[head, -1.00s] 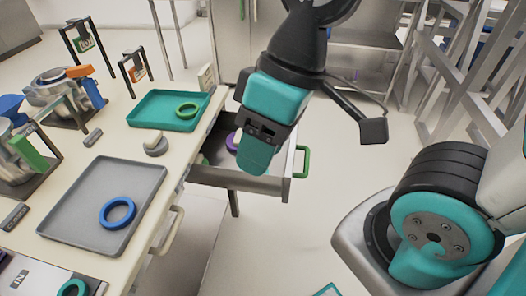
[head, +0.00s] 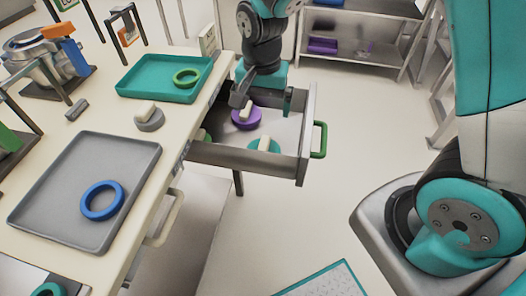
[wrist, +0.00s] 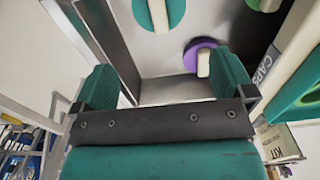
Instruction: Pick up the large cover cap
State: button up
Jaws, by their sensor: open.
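Three caps with pale grip bars lie in the open drawer (head: 305,135). The teal cap (head: 266,146) looks the widest and lies near the drawer's front; the wrist view shows it at the top (wrist: 176,14). The purple cap (head: 240,122) lies further back and shows beyond the fingers in the wrist view (wrist: 190,60). A green cap (head: 203,137) is partly hidden by the drawer's table-side edge. My gripper (head: 264,100) is over the drawer's far part, fingers apart and empty.
A grey cap (head: 150,122) stands on the table beside a teal tray (head: 135,82) with a green ring. A grey tray (head: 60,205) holds a blue ring (head: 88,212). The drawer walls and green handle (head: 320,140) are close to my gripper.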

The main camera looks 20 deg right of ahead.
aim_at(263, 145)
notch_tip(263, 145, down, 15)
jog(key=shift+d+r+b, duration=0.1)
jog(key=shift+d+b, duration=0.05)
jog(key=shift+b, duration=0.15)
jog(key=c, duration=0.6)
